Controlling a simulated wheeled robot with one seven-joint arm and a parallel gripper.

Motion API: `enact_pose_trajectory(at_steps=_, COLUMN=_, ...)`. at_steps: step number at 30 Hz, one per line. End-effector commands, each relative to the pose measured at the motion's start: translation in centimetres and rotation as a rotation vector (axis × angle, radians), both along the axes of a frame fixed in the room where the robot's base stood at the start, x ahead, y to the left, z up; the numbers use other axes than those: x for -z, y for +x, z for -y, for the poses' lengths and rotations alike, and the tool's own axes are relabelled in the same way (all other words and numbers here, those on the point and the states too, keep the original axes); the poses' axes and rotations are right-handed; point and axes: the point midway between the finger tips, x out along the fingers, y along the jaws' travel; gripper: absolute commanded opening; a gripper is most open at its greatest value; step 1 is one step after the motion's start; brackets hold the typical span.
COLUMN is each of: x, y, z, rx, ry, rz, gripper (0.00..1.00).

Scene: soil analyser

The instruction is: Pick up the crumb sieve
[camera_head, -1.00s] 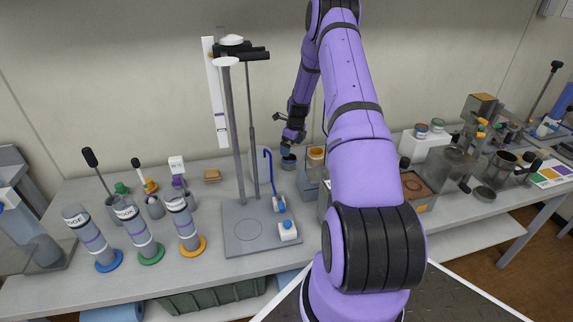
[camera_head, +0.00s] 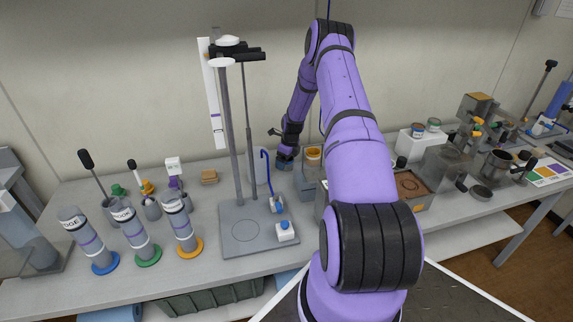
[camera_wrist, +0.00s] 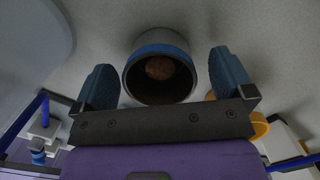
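A round grey cup-shaped vessel with a blue band, which looks like the crumb sieve (camera_wrist: 150,50), stands in the wrist view with its dark open mouth facing the camera. A brown lump lies inside it. My gripper (camera_wrist: 162,66) is open, with one blue-padded finger on each side of the sieve and visible gaps between. In the head view my gripper (camera_head: 285,158) is low over the bench, behind the grey box with the orange-topped jar, and hides the sieve there.
A stand with a tall post and grey base plate (camera_head: 235,242) is left of my gripper. The grey box (camera_head: 305,184) with an orange-topped jar (camera_head: 313,154) is close on the right. Several labelled cylinders (camera_head: 133,232) stand further left.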

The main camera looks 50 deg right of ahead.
Motion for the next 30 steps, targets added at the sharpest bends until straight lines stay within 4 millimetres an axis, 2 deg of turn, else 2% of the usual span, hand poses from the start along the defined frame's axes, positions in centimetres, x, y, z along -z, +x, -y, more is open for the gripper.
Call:
enact_pose_trajectory(at_steps=1, x=0.0, y=0.0, z=0.0, rx=0.000, ry=0.000, rz=0.000, gripper=0.89)
enact_pose_trajectory(at_steps=8, x=0.0, y=0.0, z=0.0, rx=0.000, ry=0.000, rz=-0.001, gripper=0.36)
enact_pose_trajectory(at_steps=15, x=-0.1, y=0.0, z=0.0, rx=0.000, ry=0.000, rz=0.000, gripper=0.34)
enact_pose_trajectory(at_steps=19, x=-1.1, y=0.0, z=0.0, rx=-0.001, ry=-0.001, rz=-0.001, gripper=0.34)
enact_pose_trajectory(at_steps=30, x=-7.7, y=0.0, z=0.0, rx=-0.001, ry=-0.001, rz=-0.001, gripper=0.34)
